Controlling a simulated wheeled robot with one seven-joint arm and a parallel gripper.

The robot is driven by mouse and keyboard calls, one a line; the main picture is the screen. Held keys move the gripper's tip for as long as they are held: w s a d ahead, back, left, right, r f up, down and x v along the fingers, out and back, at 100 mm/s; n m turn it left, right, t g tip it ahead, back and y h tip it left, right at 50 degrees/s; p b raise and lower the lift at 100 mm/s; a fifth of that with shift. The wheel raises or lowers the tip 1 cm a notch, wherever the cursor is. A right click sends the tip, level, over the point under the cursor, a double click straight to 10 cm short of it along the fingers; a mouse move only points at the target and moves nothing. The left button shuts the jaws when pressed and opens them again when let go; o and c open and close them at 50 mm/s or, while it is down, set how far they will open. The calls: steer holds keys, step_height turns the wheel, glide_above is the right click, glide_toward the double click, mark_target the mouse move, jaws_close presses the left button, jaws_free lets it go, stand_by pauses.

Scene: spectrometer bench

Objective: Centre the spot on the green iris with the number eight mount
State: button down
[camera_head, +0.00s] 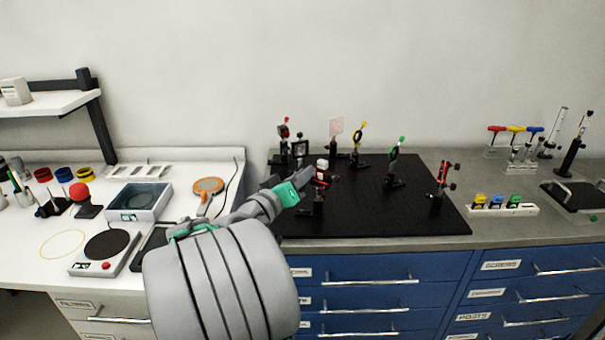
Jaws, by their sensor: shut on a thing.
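The green-topped iris (394,154) stands upright on its post, right of centre on the black breadboard (430,215). My gripper (304,188) reaches over the board's left front part, with its tip at a small dark mount with red parts (320,178). It is shut on a part of this mount; my fingers and the small size hide which part. I cannot read a number eight on any mount. Another mount with red parts (441,178) stands at the board's right side. No light spot can be made out on the green iris.
A yellow-ringed iris (358,134), a pale pinkish plate (336,128) and a red-topped part (284,130) stand along the back of the board. The board's right front is clear. An orange round device (208,187) lies on the white bench to the left.

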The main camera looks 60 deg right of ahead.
steer(key=c, duration=1.4)
jaws_free()
steer(key=shift+o, duration=0.2)
steer(key=shift+a, duration=0.1)
steer(key=a+b, duration=0.1)
steer(key=a, duration=0.6)
steer(key=shift+w+a+b, duration=0.3)
steer(key=shift+w, duration=0.1)
